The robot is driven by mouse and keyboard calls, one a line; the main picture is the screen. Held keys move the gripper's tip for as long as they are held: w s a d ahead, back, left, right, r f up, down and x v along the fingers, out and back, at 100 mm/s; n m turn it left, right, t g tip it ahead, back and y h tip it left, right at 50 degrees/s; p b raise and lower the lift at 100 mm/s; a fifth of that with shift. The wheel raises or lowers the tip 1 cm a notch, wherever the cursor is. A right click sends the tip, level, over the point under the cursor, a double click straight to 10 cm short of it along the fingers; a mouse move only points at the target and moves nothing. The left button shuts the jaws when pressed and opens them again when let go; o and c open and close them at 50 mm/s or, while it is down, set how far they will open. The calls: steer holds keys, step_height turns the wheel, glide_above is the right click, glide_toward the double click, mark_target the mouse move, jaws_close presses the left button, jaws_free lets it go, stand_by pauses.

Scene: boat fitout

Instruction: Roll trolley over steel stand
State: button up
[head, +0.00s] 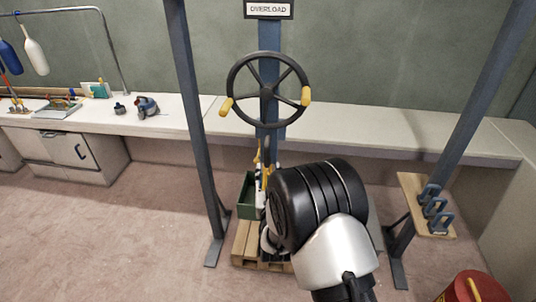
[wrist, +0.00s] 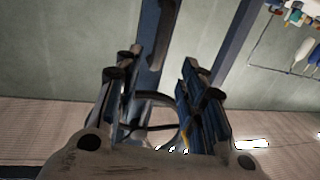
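A black handwheel (head: 268,90) with two yellow grips is mounted on a blue post of a steel frame (head: 192,120). In the wrist view, part of a dark curved rim (wrist: 155,97) shows between and beyond the fingers; it looks like the wheel, but I cannot tell its distance. My gripper (wrist: 160,70) has its two fingers spread wide, with nothing clearly held. In the head view my arm hides the gripper, below the wheel. I cannot make out the trolley or the steel stand; my arm covers much of the pallet area.
A wooden pallet (head: 243,243) with a green crate (head: 246,195) stands under the wheel. A board with blue shackles (head: 435,210) is at the right, above a red drum (head: 472,290). A long white bench (head: 385,127) runs along the wall. Floor at left is clear.

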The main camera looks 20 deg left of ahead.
mark_target(267, 155)
steer(key=b+x, duration=0.1)
steer(key=x, duration=1)
steer(key=shift+b, duration=0.3)
jaws_close()
